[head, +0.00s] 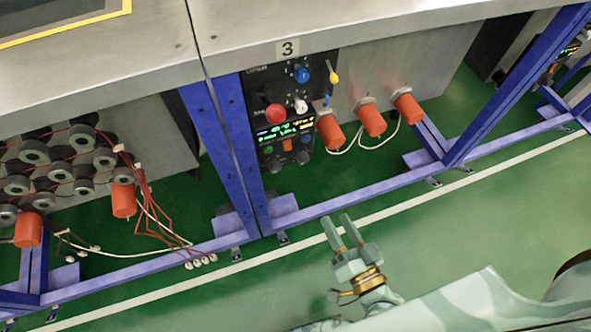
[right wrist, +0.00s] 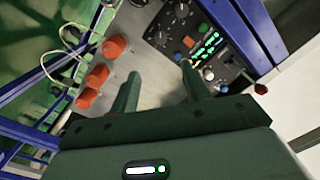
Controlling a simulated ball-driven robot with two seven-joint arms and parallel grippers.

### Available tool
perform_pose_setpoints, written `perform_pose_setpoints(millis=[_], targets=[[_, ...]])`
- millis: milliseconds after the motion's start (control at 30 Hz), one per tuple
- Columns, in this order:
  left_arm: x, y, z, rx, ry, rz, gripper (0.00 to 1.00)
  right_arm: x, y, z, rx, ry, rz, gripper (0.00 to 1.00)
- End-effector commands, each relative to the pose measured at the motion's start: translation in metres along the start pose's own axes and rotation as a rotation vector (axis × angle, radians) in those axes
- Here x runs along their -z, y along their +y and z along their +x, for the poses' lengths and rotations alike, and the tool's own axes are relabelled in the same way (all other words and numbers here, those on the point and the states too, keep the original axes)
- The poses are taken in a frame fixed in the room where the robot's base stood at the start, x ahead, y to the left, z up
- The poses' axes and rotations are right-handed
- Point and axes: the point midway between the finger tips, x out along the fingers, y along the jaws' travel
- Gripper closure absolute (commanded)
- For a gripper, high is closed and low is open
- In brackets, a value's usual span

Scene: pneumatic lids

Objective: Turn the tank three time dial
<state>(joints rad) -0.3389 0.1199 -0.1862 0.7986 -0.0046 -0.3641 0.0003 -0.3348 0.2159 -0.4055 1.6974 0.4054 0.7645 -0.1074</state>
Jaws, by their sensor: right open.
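The tank three control panel (head: 288,110) is black, under a plate marked "3" (head: 288,49). It carries a blue knob (head: 302,75), a red button (head: 275,113), a white knob (head: 300,105), a lit display (head: 285,130) and small dark dials (head: 303,157) low down. The dial labels are too small to read, so I cannot tell which is the time dial. My right gripper (head: 337,219) is open and empty, in front of and below the panel, apart from it. In the right wrist view, the panel (right wrist: 228,70) and dark dials (right wrist: 182,10) lie beyond the open fingers (right wrist: 160,72).
Orange cylinders (head: 371,122) with white cables stand right of the panel. Blue frame posts (head: 222,150) and a low blue rail (head: 350,194) run in front of the unit. Grey rolls and red wires (head: 142,185) are at left.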

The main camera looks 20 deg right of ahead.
Motion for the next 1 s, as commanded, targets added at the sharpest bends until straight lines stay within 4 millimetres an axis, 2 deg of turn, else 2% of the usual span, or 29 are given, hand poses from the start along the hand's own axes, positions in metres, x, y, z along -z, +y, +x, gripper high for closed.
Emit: perform_pose_setpoints(millis=[167,400,500,600,800,1000], targets=[[0.000,-0.004,0.004,0.005,-0.009,0.013,0.66,0.001,-0.001,0.025,0.002,0.007,0.003,0.53],[0.003,-0.014,0.015,0.020,-0.032,0.049,0.66,-0.001,0.001,0.086,0.000,0.004,0.002,0.53],[0.026,-0.022,0.012,0.037,-0.020,0.079,0.66,-0.002,0.002,0.112,0.000,0.003,0.003,0.53],[0.048,-0.028,0.005,0.055,-0.006,0.106,0.66,-0.001,0.001,0.129,-0.001,0.002,0.001,0.53],[0.076,-0.038,-0.008,0.085,0.009,0.140,0.66,0.000,0.000,0.153,0.000,0.002,0.000,0.53],[0.084,-0.042,-0.014,0.095,0.014,0.151,0.66,0.001,-0.001,0.161,0.001,0.001,-0.001,0.53]])
